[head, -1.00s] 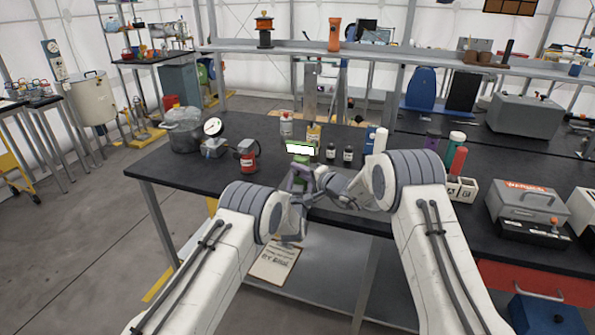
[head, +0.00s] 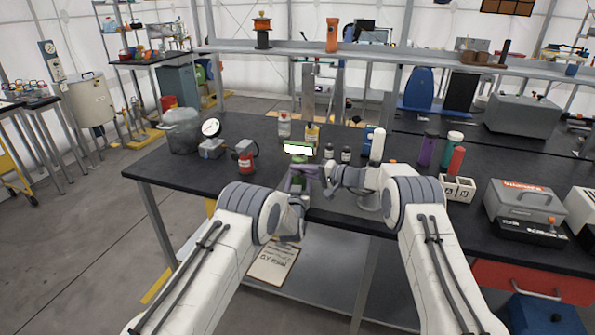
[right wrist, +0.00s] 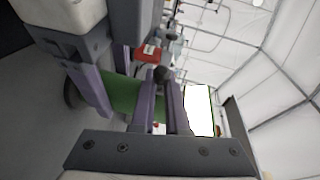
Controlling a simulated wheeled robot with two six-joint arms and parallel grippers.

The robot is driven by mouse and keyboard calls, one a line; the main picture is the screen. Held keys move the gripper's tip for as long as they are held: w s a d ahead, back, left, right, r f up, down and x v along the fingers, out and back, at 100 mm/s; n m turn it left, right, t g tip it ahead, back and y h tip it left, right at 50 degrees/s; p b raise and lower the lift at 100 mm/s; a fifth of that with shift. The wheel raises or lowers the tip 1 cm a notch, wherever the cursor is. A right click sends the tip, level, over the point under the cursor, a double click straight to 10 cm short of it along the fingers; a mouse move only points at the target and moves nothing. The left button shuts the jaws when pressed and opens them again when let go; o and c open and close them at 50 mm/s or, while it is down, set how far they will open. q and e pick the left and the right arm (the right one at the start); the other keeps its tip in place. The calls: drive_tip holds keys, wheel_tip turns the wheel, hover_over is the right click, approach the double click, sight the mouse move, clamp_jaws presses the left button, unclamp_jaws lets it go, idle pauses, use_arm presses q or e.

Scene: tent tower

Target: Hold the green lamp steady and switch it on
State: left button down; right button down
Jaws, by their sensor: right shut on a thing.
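The green lamp (head: 299,160) stands upright near the front edge of the black bench, with a bright white panel. My left gripper (head: 300,178) has its purple fingers on both sides of the lamp's green body, which also shows between them in the right wrist view (right wrist: 122,93). My right gripper (head: 326,172) is at the lamp's right side. In the right wrist view its purple fingers (right wrist: 161,82) are close together at a small dark round knob (right wrist: 163,74). The exact contact there is partly hidden. The lit-looking panel (right wrist: 199,110) is beside these fingers.
A red-bodied device (head: 246,159) and a gauge (head: 211,128) stand left of the lamp. Small dark bottles (head: 346,154) and a white cylinder (head: 377,146) stand behind and right. The bench's front-left part is clear.

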use_arm(q)
drive_tip(key=shift+d, duration=0.1)
use_arm(e)
drive_tip(key=shift+s+a, duration=0.25)
drive_tip(key=c, duration=1)
unclamp_jaws()
drive_tip(key=shift+d, duration=0.1)
drive_tip(key=shift+w+d, duration=0.1)
drive_tip(key=v, duration=1.2)
